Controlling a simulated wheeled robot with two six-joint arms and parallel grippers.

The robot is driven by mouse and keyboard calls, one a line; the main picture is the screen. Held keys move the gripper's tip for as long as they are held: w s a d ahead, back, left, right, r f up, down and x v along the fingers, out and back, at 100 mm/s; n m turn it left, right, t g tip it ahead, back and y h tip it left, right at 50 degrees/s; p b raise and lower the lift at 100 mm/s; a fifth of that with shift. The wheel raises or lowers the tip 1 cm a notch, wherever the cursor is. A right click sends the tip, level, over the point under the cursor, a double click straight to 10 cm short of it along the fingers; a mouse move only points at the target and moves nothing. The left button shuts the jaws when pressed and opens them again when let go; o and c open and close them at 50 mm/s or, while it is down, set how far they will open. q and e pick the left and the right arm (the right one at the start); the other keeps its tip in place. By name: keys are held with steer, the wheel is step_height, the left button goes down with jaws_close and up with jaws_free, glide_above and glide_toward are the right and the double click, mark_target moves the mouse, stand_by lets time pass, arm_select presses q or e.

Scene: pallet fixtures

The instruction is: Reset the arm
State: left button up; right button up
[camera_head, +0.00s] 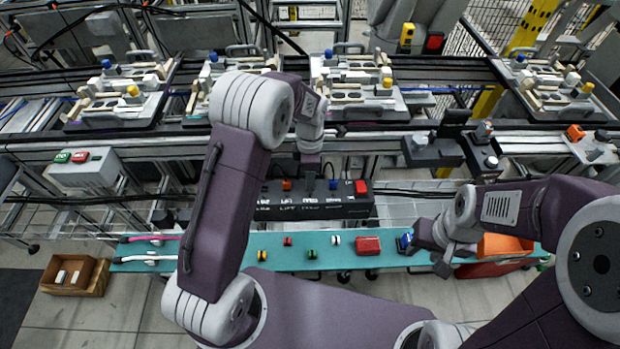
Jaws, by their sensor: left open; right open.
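My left arm rises in front of me and bends over at the top. My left gripper (310,183) hangs down over the black control box (345,207), partly hidden by its own wrist, with nothing visible in it. My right arm comes in from the right. My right gripper (428,252) is open, low over the right part of the green work strip (330,257), its fingers pointing left. A small blue object (404,242) is right beside its upper finger; I cannot tell whether they touch.
A red box (367,246) and several small coloured parts lie on the strip. An orange bin (503,246) is at its right end, a cardboard box (90,284) on the floor at left. Pallet fixtures (122,92) line the conveyor behind. A grey button box (84,167) stands at left.

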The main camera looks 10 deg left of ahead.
arm_select(q)
step_height(320, 180, up, 7)
steer(key=shift+f+p, duration=0.2)
steer(key=shift+p, duration=0.2)
steer(key=s+a+r+p, duration=0.3)
steer(key=s+r+p, duration=0.2)
steer(key=r, duration=0.4)
steer(key=s+a+f+m+t+p, duration=0.1)
steer(key=s+f+m, duration=0.2)
steer(key=s+m, duration=1)
steer(key=m, duration=0.8)
steer(key=shift+a+p, duration=0.2)
steer(key=shift+p, duration=0.1)
